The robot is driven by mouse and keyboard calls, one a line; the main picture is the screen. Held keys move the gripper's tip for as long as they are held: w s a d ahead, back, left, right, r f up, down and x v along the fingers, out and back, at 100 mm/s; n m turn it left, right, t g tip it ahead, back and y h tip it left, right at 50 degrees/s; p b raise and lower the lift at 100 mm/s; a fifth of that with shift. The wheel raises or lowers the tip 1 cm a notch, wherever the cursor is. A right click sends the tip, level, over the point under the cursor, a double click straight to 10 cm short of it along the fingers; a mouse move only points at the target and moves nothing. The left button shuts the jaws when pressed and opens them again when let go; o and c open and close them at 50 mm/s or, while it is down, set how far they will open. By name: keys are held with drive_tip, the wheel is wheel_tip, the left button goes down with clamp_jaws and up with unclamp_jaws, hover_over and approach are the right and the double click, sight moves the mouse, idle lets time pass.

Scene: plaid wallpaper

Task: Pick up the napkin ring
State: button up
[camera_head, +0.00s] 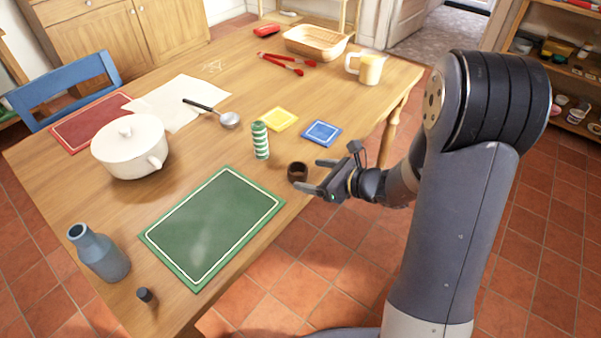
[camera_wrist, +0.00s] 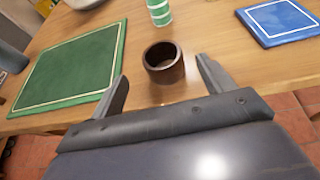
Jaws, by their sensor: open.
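The napkin ring (camera_head: 297,171) is a small dark brown ring standing on the wooden table near its right-hand edge. It also shows in the wrist view (camera_wrist: 164,62), with its round opening facing up. My gripper (camera_head: 312,175) is open and close to the ring. In the wrist view the two fingers of my gripper (camera_wrist: 162,82) are spread to either side of the ring's near side, with the ring just ahead of and between their tips. Nothing is held. I cannot tell whether a finger touches the ring.
A green placemat (camera_head: 213,226) lies left of the ring. A green-and-white striped cylinder (camera_head: 260,140) stands behind it. A blue coaster (camera_head: 321,133) and yellow coaster (camera_head: 281,119) lie farther back. A white pot (camera_head: 130,146) and blue bottle (camera_head: 98,252) stand farther left.

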sight(298, 171)
drive_tip(key=x, duration=0.6)
drive_tip(key=shift+w+d+r, duration=0.1)
drive_tip(key=shift+w+d, duration=0.05)
drive_tip(key=shift+c, duration=0.6)
drive_tip(key=c, duration=0.9)
